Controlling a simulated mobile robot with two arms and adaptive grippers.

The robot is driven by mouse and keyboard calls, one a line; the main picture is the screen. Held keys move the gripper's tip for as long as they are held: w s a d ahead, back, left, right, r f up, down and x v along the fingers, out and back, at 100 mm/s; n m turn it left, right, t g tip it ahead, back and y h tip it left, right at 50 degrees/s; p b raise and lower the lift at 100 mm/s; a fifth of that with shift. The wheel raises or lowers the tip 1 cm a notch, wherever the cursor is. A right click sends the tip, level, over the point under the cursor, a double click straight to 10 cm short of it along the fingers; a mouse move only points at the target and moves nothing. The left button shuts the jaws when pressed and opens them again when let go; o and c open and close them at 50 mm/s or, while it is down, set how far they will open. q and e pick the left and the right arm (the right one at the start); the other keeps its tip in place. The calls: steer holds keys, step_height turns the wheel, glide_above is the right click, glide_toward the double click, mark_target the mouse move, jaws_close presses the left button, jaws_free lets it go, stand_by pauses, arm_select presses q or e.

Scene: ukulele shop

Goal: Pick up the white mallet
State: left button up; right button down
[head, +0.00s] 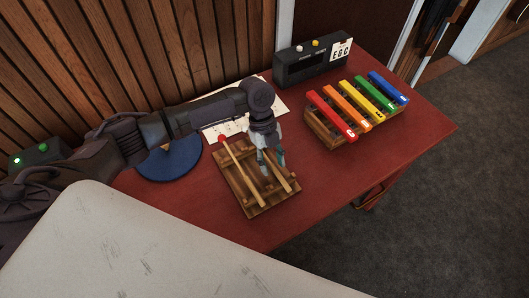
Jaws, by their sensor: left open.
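A wooden tray (257,210) lies on the red table and holds two mallets with pale sticks. My right gripper is out of view.
A xylophone with coloured bars (352,118) stands right of the tray. A dark box (311,65) with buttons and a card (341,50) stand at the back. A blue round disc (170,165) and a paper sheet (225,130) lie behind my arm. The table's front right is clear.

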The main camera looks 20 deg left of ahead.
arm_select(q)
jaws_close()
steer(key=shift+r, duration=0.15)
